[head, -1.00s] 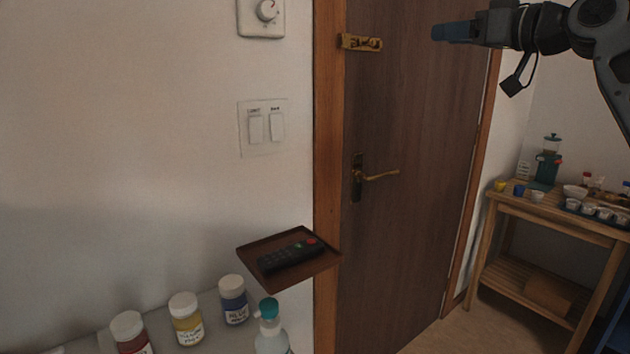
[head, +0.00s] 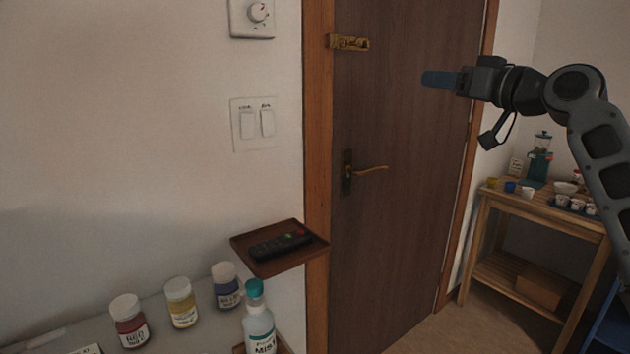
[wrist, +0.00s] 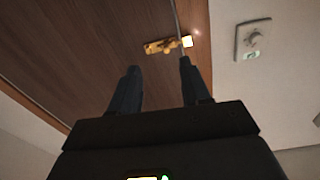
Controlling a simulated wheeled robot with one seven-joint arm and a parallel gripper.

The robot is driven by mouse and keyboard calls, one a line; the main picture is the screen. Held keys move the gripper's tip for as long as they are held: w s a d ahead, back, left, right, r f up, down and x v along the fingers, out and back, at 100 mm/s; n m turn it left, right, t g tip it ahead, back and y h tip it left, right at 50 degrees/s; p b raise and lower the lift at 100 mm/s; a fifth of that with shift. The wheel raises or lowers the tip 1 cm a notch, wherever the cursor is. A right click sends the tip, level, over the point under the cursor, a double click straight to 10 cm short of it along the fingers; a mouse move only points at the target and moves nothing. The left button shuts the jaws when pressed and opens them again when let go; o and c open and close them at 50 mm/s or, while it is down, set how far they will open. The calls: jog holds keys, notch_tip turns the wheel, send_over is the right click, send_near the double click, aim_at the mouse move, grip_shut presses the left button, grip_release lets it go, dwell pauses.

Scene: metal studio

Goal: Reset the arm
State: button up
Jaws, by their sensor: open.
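My gripper (head: 428,79) is at the upper right in the head view, its blue fingers pointing left in front of the brown door (head: 400,120). My arm bends down from it along the right edge. In the wrist view my gripper (wrist: 158,82) has its two fingers apart with nothing between them. A brass latch (wrist: 168,46) on the door shows beyond the fingertips, apart from them. The same latch is left of the gripper in the head view (head: 348,43).
A dial (head: 257,13) and a switch plate (head: 255,124) are on the wall. A small shelf (head: 272,262) holds a remote (head: 281,244). Several jars and a spray bottle (head: 259,325) stand below. A wooden table (head: 545,215) with cups is at right. A door handle (head: 370,169) sticks out.

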notch_tip(320, 180, down, 13)
jog(key=s+a+m+t+h, duration=0.1)
jog(key=s+a+m+h, duration=0.1)
jog(key=s+m, duration=0.1)
jog(key=s+a+f+m+h, duration=0.2)
jog(key=s+f+m+h, duration=0.1)
jog(key=s+f, duration=0.9)
jog(key=s+a+f+m+h, duration=0.2)
jog(key=s+f+m+h, duration=0.1)
jog(key=s+f, duration=0.9)
jog(key=s+d+f+h, duration=0.1)
jog(key=s+f, duration=0.3)
jog(key=s, duration=0.6)
jog(key=s+f+h, duration=0.1)
jog(key=s+f, duration=0.2)
jog(key=s, duration=0.6)
jog(key=s+d+r+n+g, duration=0.1)
jog(key=s+r, duration=0.2)
jog(key=s, duration=0.5)
jog(key=s+d+r+n, duration=0.1)
jog(key=s+r+n, duration=0.1)
jog(key=s, duration=0.7)
jog(key=shift+s+d+r+n+g, duration=0.3)
jog(key=shift+r+g, duration=0.1)
jog(key=shift+r, duration=0.35)
jog(key=shift+w, duration=0.1)
